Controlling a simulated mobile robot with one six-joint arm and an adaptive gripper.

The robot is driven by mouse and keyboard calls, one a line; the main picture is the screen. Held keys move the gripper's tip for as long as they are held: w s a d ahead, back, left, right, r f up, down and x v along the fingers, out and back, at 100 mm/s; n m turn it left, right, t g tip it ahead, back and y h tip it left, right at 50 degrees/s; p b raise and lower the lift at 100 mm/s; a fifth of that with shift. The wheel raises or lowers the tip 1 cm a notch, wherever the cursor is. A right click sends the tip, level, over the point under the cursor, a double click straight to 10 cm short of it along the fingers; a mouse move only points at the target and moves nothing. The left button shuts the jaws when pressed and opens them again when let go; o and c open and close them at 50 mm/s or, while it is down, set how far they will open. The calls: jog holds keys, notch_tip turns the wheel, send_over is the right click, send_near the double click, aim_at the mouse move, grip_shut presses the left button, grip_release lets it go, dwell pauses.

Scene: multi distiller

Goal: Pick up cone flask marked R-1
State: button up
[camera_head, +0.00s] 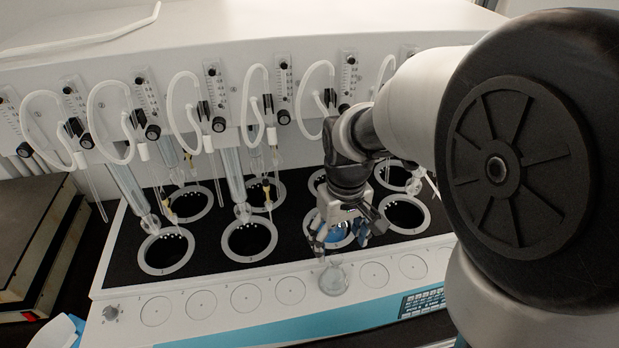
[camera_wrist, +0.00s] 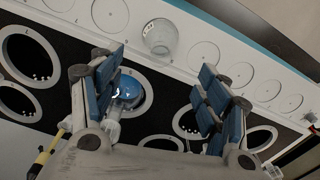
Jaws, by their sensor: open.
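A clear glass flask (camera_head: 333,278) stands on the front ledge of the distiller, over one of its marked circles. It also shows at the top of the wrist view (camera_wrist: 160,37). No R-1 marking is legible. My gripper (camera_head: 338,238) is open above the front row of wells, just behind the flask in the head view. In the wrist view, the blue-padded fingers of my gripper (camera_wrist: 160,92) are wide apart with nothing held. The flask is beyond the fingertips, apart from them. A rounded blue object (camera_wrist: 127,91) shows at a well beside the left finger, partly hidden.
The distiller's black top (camera_head: 290,238) has two rows of ringed wells. Glass tubes (camera_head: 232,175) and white hoses (camera_head: 255,95) stand behind. Empty circles (camera_head: 290,290) line the ledge either side of the flask. A hotplate-like box (camera_head: 35,235) is at the left.

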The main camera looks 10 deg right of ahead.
aim_at(334, 273)
notch_tip(334, 273, down, 15)
jog(key=b, duration=0.4)
jog(key=shift+r, duration=0.2)
jog(key=shift+w, duration=0.1)
jog(key=c, duration=1.1)
jog(key=shift+o, duration=0.2)
jog(key=shift+r, duration=0.25)
